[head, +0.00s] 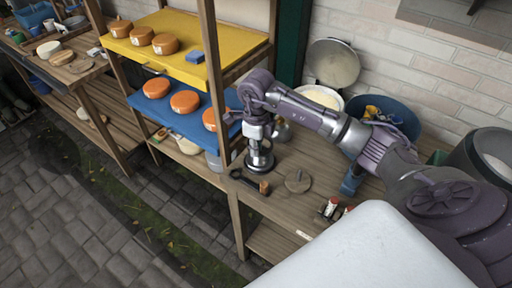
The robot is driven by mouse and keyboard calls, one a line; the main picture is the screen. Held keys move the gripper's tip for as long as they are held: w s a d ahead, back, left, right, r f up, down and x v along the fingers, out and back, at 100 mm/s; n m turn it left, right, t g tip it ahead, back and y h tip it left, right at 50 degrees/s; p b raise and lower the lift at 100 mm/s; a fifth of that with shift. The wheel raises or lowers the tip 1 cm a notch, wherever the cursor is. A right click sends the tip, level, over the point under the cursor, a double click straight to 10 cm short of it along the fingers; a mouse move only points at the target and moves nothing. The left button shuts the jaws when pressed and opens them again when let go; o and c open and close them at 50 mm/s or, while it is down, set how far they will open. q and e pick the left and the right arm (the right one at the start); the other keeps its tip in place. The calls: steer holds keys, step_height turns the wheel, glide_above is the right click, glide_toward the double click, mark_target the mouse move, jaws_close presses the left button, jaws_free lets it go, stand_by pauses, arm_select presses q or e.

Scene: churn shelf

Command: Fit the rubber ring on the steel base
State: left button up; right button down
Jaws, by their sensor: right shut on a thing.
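My right gripper (258,138) reaches down over the wooden bench, beside the shelf post. It is shut, with its fingertips at a dark and shiny round piece (260,160) just below. This piece looks like the steel base with the black rubber ring around or on it, but ring and base are too small to tell apart. I cannot tell whether the ring is seated or held just above the base. The fingertips are partly hidden by the gripper body. My left gripper is not in view.
A black-handled tool (248,182) and a wooden disc (298,182) lie close by on the bench. A blue tub (404,112) and a pale bowl (319,96) stand behind. Orange rounds fill yellow (180,63) and blue (160,108) shelf boards at left.

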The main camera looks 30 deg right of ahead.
steer(key=shift+f+b, duration=1.3)
steer(key=shift+f, duration=0.1)
stand_by(0.7)
steer(key=shift+r, duration=0.2)
steer(key=shift+r+p, duration=1)
steer(key=shift+r, duration=0.55)
steer(key=shift+f+b, duration=0.15)
steer(key=shift+b, duration=0.15)
stand_by(0.5)
steer(key=shift+f, duration=0.2)
steer(key=shift+f+b, duration=1.5)
steer(key=shift+b, duration=0.1)
stand_by(1.0)
steer(key=shift+r, duration=0.3)
